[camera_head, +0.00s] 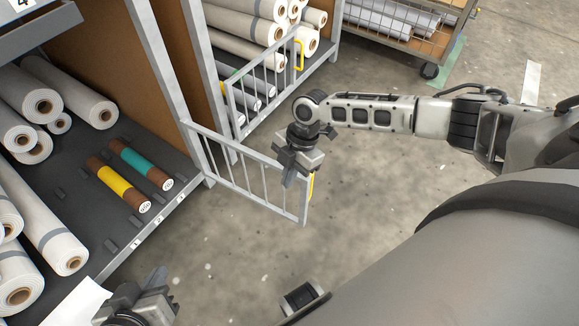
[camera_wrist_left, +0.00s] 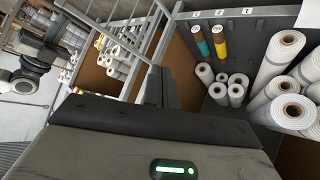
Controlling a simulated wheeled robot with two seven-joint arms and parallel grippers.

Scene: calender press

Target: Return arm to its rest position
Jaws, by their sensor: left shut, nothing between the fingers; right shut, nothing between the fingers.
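My left gripper (camera_head: 158,277) is low at the bottom left of the head view, shut and empty, in front of the rack's lower shelf. Its closed fingers (camera_wrist_left: 160,88) show in the left wrist view, pointing toward the rack. My right arm reaches in from the right of the head view. Its gripper (camera_head: 288,175) is shut and empty, at the outer end of a barred gate (camera_head: 250,180) that stands swung out from the rack. The gripper partly covers the gate's yellow handle (camera_head: 311,186). I cannot tell whether it touches the gate.
A yellow-banded roll (camera_head: 117,187) and a green-banded roll (camera_head: 141,163) lie on the dark shelf (camera_head: 85,225) among several white rolls. A second barred gate (camera_head: 265,85) stands beyond. A wheeled cart (camera_head: 400,25) is at the back. The concrete floor (camera_head: 370,190) beneath my right arm is clear.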

